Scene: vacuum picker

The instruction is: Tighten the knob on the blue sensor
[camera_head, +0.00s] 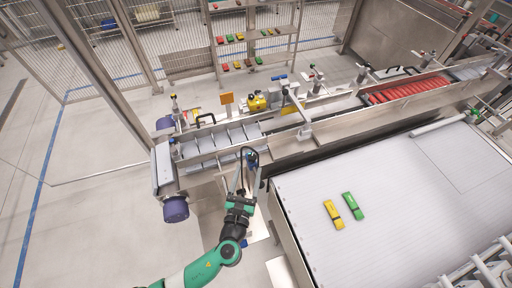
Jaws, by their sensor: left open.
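My left gripper (247,172) reaches up from the bottom of the head view on a green and black arm. Its fingers are open, close to the near side of the conveyor (225,135). I see nothing held between them. A small blue part (281,77) sits behind the conveyor, up and to the right of the gripper and well apart from it. It may be the blue sensor, but it is too small to tell, and I cannot make out a knob on it. My right gripper is out of view.
A wide white table (400,185) at right carries a yellow pack (333,214) and a green pack (352,206). Red items (405,90) lie on the conveyor's far section. A yellow device (258,103) stands behind the conveyor. The floor at left is clear.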

